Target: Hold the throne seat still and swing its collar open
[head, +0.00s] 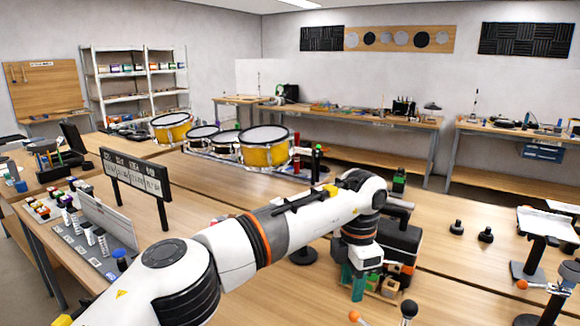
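My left arm reaches in from the lower left across the bench. Its gripper (358,285) points down at the bench, with green fingertips low over a small wooden block-like piece (388,287). The gap between the fingers is too small to judge. A bulky black object (402,246) stands just behind and right of the gripper, partly hidden by my wrist. It may be the throne seat, but I cannot tell. I cannot make out a collar. My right gripper is not in view.
Yellow drums (264,148) stand on the bench behind my arm. A black sign (136,178) and a rack of small parts (95,235) are at left. Two small black knobs (486,235) and a black stand (530,255) are at right. Bare wood lies between the black object and the knobs.

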